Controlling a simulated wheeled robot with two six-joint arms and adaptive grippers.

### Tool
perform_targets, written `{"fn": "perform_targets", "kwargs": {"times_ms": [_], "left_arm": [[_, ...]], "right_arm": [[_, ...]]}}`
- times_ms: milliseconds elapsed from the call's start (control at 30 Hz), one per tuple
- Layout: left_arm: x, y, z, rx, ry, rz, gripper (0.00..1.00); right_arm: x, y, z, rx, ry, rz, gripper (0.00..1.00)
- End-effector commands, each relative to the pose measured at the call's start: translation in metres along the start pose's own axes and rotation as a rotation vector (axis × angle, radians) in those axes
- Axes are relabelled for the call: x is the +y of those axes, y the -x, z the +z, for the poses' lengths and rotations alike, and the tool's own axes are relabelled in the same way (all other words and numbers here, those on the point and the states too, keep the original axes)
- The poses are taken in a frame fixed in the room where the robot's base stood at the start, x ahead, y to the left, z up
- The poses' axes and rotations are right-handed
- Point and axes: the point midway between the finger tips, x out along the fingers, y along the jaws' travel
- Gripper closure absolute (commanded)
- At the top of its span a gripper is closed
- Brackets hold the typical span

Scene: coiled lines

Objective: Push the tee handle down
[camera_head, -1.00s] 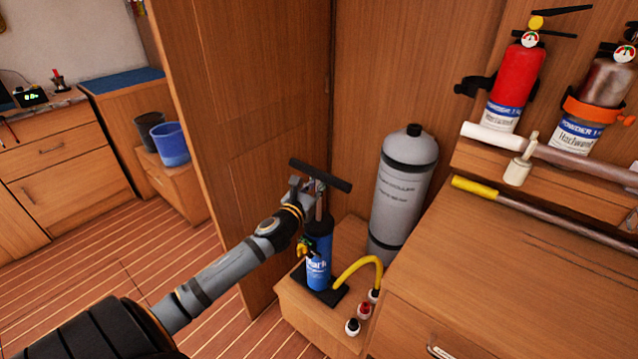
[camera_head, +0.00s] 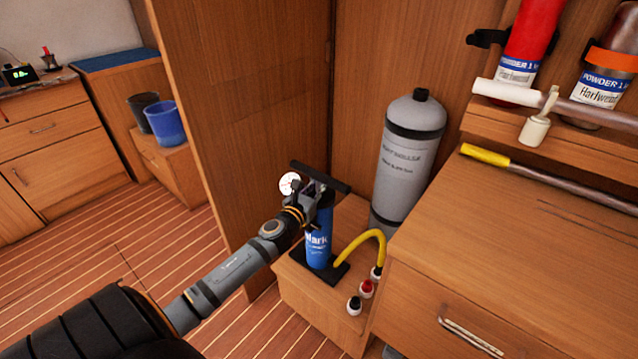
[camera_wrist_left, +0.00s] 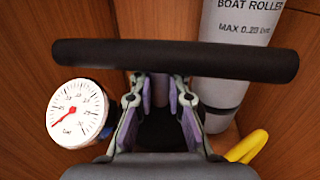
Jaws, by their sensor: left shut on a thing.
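The black tee handle (camera_head: 321,178) sits low over the top of the blue hand pump (camera_head: 318,240), which stands upright on a black foot. My left gripper (camera_head: 320,190) is shut on the handle's stem, just below the crossbar. In the left wrist view the crossbar (camera_wrist_left: 175,62) runs across the picture, with the fingers (camera_wrist_left: 162,105) closed just under it. The stem is mostly hidden by the fingers. A round white gauge (camera_head: 289,184) shows left of the pump top and also in the left wrist view (camera_wrist_left: 77,113). My right gripper is not in view.
A grey cylinder (camera_head: 408,150) stands close behind. A wooden cabinet (camera_head: 500,260) is at the right. Open floor lies left.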

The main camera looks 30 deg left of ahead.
Motion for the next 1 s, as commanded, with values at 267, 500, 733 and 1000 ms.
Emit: {"fn": "perform_targets", "kwargs": {"times_ms": [267,500,733,1000], "left_arm": [[0.001,0.002,-0.008,0.014,0.004,0.001,0.79],[0.000,0.002,-0.005,0.009,0.002,0.000,0.62],[0.000,0.005,-0.004,0.008,0.000,0.000,0.62],[-0.001,0.059,-0.005,0.014,-0.009,-0.005,0.62]], "right_arm": [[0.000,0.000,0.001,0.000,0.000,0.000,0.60],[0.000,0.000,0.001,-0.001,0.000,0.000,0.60],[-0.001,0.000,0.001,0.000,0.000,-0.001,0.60],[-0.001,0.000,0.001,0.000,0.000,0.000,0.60]]}}
